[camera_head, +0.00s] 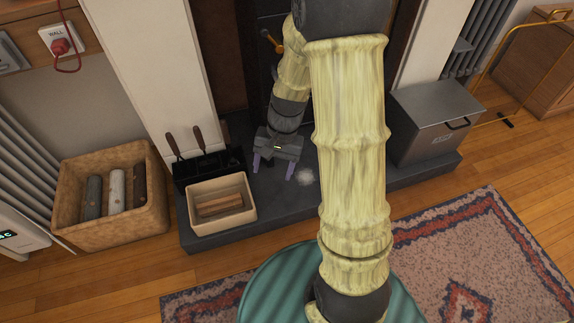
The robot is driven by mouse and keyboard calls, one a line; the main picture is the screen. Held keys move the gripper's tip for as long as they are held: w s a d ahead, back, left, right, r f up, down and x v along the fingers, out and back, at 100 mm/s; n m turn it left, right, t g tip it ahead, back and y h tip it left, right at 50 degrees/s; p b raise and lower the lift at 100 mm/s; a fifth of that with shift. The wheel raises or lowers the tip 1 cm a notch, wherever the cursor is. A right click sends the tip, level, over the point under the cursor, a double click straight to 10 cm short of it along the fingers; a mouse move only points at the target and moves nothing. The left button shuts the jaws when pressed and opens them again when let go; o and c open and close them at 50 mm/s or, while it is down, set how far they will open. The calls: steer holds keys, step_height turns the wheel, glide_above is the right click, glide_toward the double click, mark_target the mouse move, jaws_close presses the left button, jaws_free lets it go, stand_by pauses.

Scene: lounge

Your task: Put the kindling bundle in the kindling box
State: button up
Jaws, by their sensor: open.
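The kindling box (248,217) is a small, pale tan open box on the dark hearth. The kindling bundle (218,205), a few brown sticks lying side by side, lies inside it, below the rim. My gripper (273,171) is to the right of the box, apart from it, with its two pale purple fingers spread and pointing down over the hearth. Nothing shows between the fingers. I cannot tell how high the fingertips are above the stone.
A black holder (208,172) with two upright tool handles stands right behind the box. A woven log basket (152,222) is at left. A grey metal bin (433,122) stands at right. A whitish patch (305,176) marks the hearth (285,206), otherwise bare near my gripper.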

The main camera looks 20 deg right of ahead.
steer(key=s+d+r+n+t+h, duration=0.1)
steer(key=s+r+n+t+h, duration=0.1)
steer(key=s+r+n, duration=0.3)
step_height(320, 180, up, 3)
steer(key=shift+s+d+r+n+t+h, duration=0.15)
steer(key=shift+s+n+t+h, duration=0.25)
steer(key=shift+s+t, duration=0.5)
